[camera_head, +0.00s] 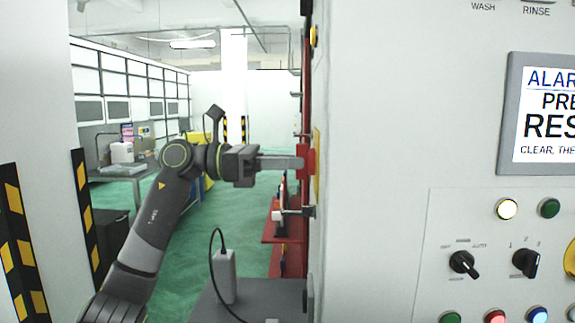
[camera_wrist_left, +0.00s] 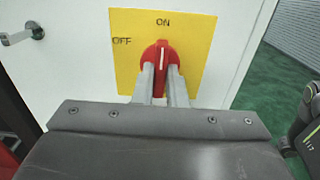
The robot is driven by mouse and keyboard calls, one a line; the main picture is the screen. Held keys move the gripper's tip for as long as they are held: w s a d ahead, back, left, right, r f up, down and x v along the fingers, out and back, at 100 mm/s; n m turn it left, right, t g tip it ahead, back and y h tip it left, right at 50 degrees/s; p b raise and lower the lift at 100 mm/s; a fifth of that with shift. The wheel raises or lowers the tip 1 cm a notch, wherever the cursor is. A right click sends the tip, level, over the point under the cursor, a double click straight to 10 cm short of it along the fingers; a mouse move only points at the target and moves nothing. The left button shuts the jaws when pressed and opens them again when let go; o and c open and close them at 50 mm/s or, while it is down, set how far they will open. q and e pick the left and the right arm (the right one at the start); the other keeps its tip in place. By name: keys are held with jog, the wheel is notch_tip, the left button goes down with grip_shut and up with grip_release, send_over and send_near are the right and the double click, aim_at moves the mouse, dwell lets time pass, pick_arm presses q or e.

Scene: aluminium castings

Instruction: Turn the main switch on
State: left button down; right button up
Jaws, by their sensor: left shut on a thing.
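The main switch is a red rotary handle (camera_wrist_left: 160,57) on a yellow plate (camera_wrist_left: 195,50) marked OFF at the left and ON at the top. In the left wrist view the handle stands upright, with its white line toward ON. My left gripper (camera_wrist_left: 163,80) is shut on the handle, one finger on each side. In the head view the red handle (camera_head: 306,160) shows from the side on the cabinet's left face, with the left gripper (camera_head: 297,163) reaching it from the left. My right gripper is in neither view.
The grey cabinet front (camera_head: 380,120) fills the right, with an alarm screen (camera_head: 545,115), black selector knobs (camera_head: 463,264) and several lit buttons. A metal door handle (camera_wrist_left: 22,35) is left of the plate. Green floor (camera_head: 250,220) lies open beyond my left arm.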

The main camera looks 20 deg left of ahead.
pick_arm(q)
jog(key=c, duration=1.5)
grip_release()
jog(key=shift+o, duration=0.2)
jog(key=shift+a, duration=0.15)
jog(key=shift+s+a+f, duration=0.1)
jog(key=shift+a, duration=0.2)
jog(key=b+v, duration=0.3)
jog(key=v, duration=1.3)
jog(key=shift+a, duration=0.25)
jog(key=shift+s, duration=0.1)
